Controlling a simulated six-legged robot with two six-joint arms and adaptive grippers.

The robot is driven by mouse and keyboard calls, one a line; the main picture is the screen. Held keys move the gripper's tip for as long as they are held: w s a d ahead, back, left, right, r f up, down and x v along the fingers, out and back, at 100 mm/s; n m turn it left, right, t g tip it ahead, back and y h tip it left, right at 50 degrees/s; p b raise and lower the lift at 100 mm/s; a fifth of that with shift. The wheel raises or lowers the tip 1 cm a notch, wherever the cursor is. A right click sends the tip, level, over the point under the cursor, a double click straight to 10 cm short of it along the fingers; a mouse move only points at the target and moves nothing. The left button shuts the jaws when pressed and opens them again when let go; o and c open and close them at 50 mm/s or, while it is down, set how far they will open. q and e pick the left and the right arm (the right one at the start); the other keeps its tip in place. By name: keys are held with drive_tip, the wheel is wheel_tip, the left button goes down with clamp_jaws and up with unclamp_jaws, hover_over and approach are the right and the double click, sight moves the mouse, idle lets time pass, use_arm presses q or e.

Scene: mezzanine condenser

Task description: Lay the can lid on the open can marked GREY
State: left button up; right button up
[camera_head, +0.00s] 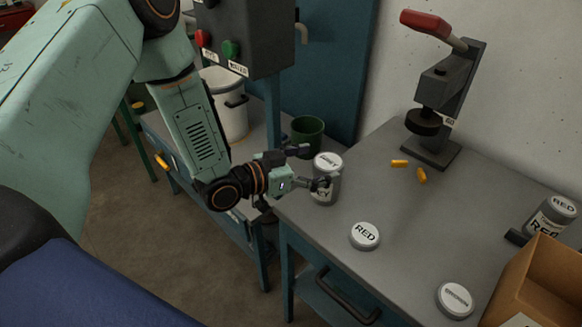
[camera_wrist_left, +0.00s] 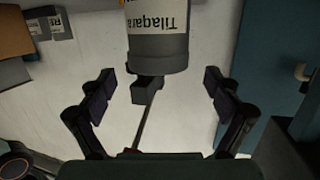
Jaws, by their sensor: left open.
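The grey can marked GREY (camera_head: 325,193) stands upright near the table's left edge. A pale lid with GREY lettering (camera_head: 328,160) lies on its top and looks level in the head view. My left gripper (camera_head: 312,168) is open beside the can, its fingers apart and pointing toward it. The near finger overlaps the can in the picture; I cannot tell if it touches. The left wrist view shows a labelled can (camera_wrist_left: 160,40), upside down in the picture, beyond the spread fingers (camera_wrist_left: 160,85). Nothing is between the fingertips there. My right gripper is not in view.
A RED lid (camera_head: 365,235) and another pale lid (camera_head: 455,299) lie on the grey table (camera_head: 410,230). A RED can (camera_head: 551,218) and cardboard box (camera_head: 510,289) stand at right. A red-handled press (camera_head: 440,105) stands behind, near two orange pieces (camera_head: 421,176). A green cup (camera_head: 307,135) is left.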

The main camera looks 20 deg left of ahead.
use_arm(q)
drive_tip(key=v, duration=1)
idle(0.3)
drive_tip(key=shift+s, duration=0.15)
drive_tip(key=shift+d, duration=0.1)
idle(0.5)
drive_tip(key=shift+x, duration=4.45)
